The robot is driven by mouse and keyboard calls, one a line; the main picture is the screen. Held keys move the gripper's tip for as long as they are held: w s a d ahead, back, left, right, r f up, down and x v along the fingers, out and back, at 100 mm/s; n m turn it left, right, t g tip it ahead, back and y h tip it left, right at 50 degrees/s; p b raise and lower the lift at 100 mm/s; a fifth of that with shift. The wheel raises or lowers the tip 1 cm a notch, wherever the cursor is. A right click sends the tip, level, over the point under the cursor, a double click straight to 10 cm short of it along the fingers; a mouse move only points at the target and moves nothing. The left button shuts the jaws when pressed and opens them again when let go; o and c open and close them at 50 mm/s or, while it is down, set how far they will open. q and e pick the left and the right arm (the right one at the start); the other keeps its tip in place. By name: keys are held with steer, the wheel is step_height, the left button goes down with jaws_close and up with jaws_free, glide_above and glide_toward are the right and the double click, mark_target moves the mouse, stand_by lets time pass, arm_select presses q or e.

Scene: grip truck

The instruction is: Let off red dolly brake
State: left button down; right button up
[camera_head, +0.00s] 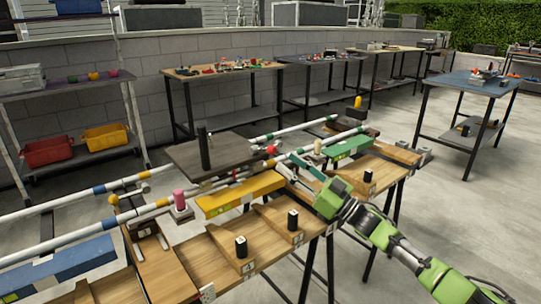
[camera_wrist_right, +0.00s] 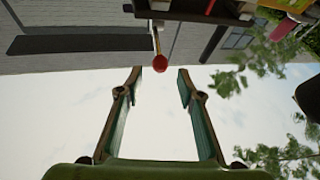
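The dolly (camera_head: 205,153) is a dark flat board with a black upright post, sitting on the white rails of the track. A small red knob (camera_head: 271,149) shows at its right side. In the right wrist view a red ball-shaped knob (camera_wrist_right: 159,63) on a thin stem hangs just beyond my fingertips, between their lines. My right gripper (camera_head: 287,163) is open and reaches in from the right, close to the red knob; its parted fingers (camera_wrist_right: 159,77) show empty in the wrist view. Contact with the knob is not visible. My left gripper is not in view.
Black-capped pegs stand in front.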

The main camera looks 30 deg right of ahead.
mark_target(272, 148)
steer(key=x, duration=0.7)
steer(key=shift+w+a, duration=0.15)
steer(key=shift+w, duration=0.1)
jaws_close()
